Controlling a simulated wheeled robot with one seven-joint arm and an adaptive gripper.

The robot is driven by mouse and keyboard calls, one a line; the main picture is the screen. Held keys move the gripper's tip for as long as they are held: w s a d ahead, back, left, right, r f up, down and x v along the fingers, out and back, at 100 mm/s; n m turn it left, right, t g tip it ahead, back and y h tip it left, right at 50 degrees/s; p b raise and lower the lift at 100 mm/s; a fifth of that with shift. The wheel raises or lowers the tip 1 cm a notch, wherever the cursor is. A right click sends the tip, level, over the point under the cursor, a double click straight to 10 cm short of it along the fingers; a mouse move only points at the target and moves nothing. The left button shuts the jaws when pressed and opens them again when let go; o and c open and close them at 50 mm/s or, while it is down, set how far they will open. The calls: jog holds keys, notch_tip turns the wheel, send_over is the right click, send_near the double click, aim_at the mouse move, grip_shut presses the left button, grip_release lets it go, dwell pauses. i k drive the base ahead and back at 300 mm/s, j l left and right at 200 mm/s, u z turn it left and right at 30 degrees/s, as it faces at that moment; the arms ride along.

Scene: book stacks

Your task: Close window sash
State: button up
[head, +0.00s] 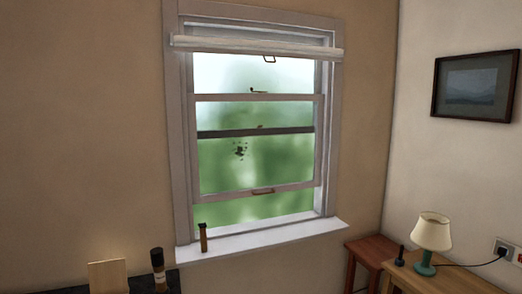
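The window sash (257,192) is the lower, white-framed pane of the window. Its bottom rail, with a small brass-coloured pull, sits above the white sill (275,237), and a gap with green outside shows between them. A small latch-like piece sits on the rail near the top of this sash. A small brown bottle (203,237) stands upright on the left end of the sill, close to the frame. My gripper is not in view.
A rolled blind (257,47) spans the window's top. A dark surface at lower left carries a dark bottle (158,268) and a pale board (108,277). At right are a red-brown stool (372,249), a wooden table (440,282) and a lamp (432,233) with a cord.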

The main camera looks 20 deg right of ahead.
aim_at(191, 98)
jog(key=i+l, duration=0.2)
jog(key=i, duration=0.2)
jog(key=i+l, duration=0.15)
jog(key=i, duration=0.3)
